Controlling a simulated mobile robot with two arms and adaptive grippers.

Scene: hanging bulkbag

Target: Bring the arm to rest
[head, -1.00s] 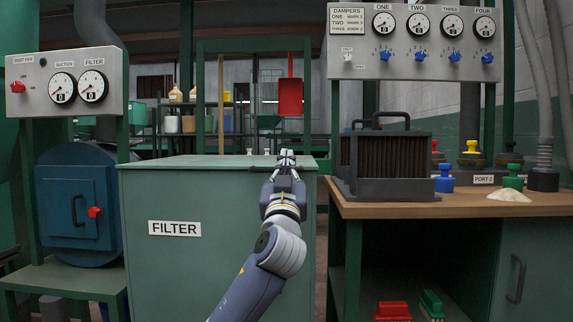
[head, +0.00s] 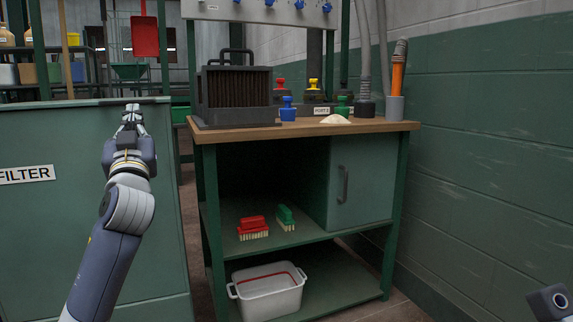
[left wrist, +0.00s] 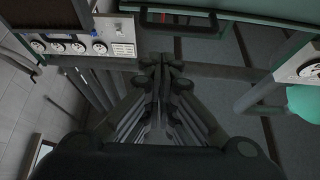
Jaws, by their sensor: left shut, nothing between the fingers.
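My left gripper (head: 131,108) is raised in front of the green filter cabinet, near its top right corner in the picture. Its fingers are shut with nothing between them. The left wrist view shows the closed fingers (left wrist: 160,65) from behind, empty, with gauge panels and pipes beyond. My left arm comes up from the lower left. A small dark part of my own body shows at the lower right corner of the head view; no right gripper fingers show there.
The filter cabinet (head: 80,220) stands at the left. A workbench (head: 390,127) holds a filter block (head: 236,88), coloured knobs and a pale powder heap (head: 334,120). Red (head: 252,226) and green (head: 286,216) brushes lie on its shelf, above a white tub (head: 268,298). A wall is at right.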

